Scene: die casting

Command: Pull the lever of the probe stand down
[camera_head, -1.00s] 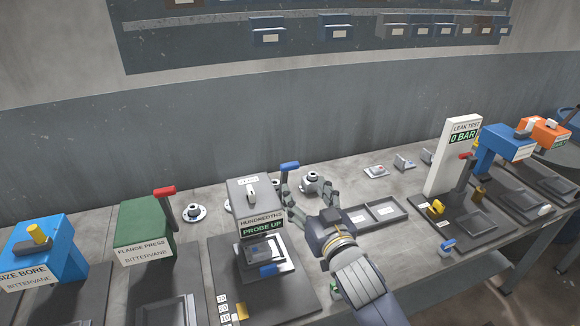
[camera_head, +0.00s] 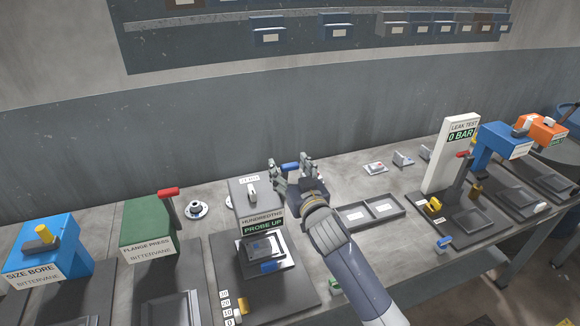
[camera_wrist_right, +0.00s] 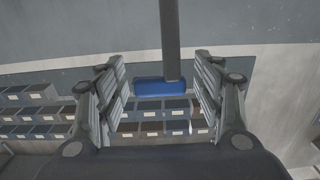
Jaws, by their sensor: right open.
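The probe stand (camera_head: 240,192) is the grey unit with a "HUNDREDTHS / PROBE UP" display, in the head view's middle. Its lever has a blue handle (camera_head: 290,167), raised at the stand's upper right. My right gripper (camera_head: 292,166) is open at the handle, one finger on either side of it in the head view. In the right wrist view the blue handle (camera_wrist_right: 160,90) lies between the two open fingers, with its dark rod rising above it; I see no contact. The lever's lower part is hidden behind my gripper. My left gripper is not in view.
A green flange press (camera_head: 146,222) with a red lever and a blue size bore unit (camera_head: 45,250) stand to the left. A grey two-part tray (camera_head: 370,213) lies right of my forearm. The white leak test post (camera_head: 452,155) stands farther right.

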